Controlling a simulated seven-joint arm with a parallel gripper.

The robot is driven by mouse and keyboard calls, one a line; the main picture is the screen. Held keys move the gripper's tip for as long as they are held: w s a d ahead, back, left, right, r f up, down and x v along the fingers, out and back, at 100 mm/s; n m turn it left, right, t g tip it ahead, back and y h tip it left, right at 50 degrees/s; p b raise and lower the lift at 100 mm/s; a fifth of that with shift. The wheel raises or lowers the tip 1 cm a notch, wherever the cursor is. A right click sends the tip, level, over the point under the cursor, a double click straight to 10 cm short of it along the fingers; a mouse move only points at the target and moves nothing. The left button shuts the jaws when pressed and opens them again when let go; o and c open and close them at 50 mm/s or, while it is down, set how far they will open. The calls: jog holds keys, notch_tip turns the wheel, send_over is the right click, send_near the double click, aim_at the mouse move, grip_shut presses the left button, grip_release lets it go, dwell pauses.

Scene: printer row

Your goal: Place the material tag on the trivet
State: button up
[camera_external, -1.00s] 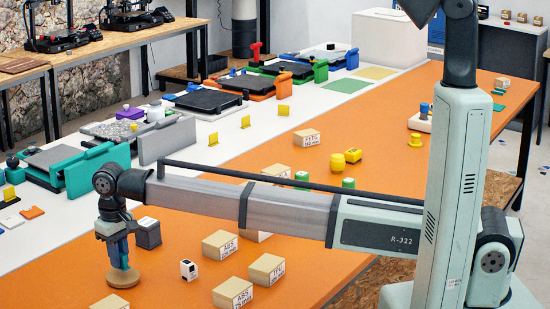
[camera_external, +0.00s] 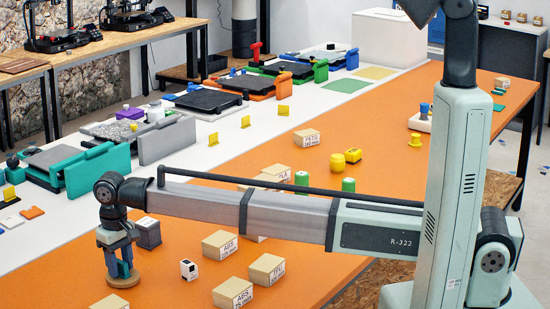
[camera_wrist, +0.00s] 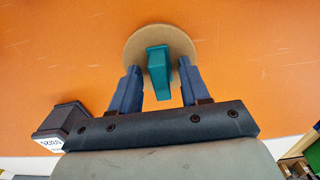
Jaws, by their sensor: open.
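A teal block, which I take for the material tag (camera_wrist: 158,70), stands on the round tan trivet (camera_wrist: 135,47) in the wrist view. The trivet also shows in the external view (camera_external: 124,281), lying on the orange table top. My gripper (camera_wrist: 160,75) is open, with one blue finger on each side of the tag and a gap between each finger and the tag. In the external view my gripper (camera_external: 119,272) is low over the trivet, and the tag is partly hidden by the fingers.
A dark box (camera_external: 147,234) with a white label stands close behind my gripper; it also shows in the wrist view (camera_wrist: 62,120). A small white box (camera_external: 188,269) and several labelled tan boxes (camera_external: 220,244) stand to the right.

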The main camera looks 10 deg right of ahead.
aim_at(119, 261)
notch_tip(119, 261, up, 12)
jog(key=shift+r, duration=0.15)
dwell(0.5)
